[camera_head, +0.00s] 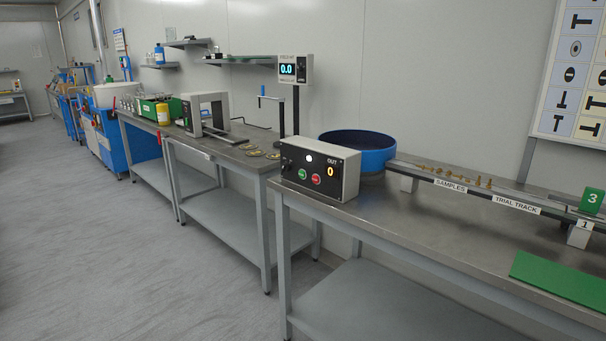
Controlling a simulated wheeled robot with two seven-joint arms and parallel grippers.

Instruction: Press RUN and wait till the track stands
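The control box (345,188) stands on the near bench, its dark front panel facing me. It has a green button (302,174), a red button (316,179), a lit white lamp (309,158) and an OUT display (331,170) reading 0. The button lettering is too small to read. The trial track (515,205) runs right from the blue bowl (357,158), with several small brass parts (463,178) along its SAMPLES stretch. One picture cannot show whether the track moves. Neither of my grippers is in view.
A green block marked 3 (591,199) stands at the track's right end. A green mat (558,283) lies at the front of the near bench (420,235). A second bench (228,150) with brass rings and a display post (296,100) stands left. The floor at left is clear.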

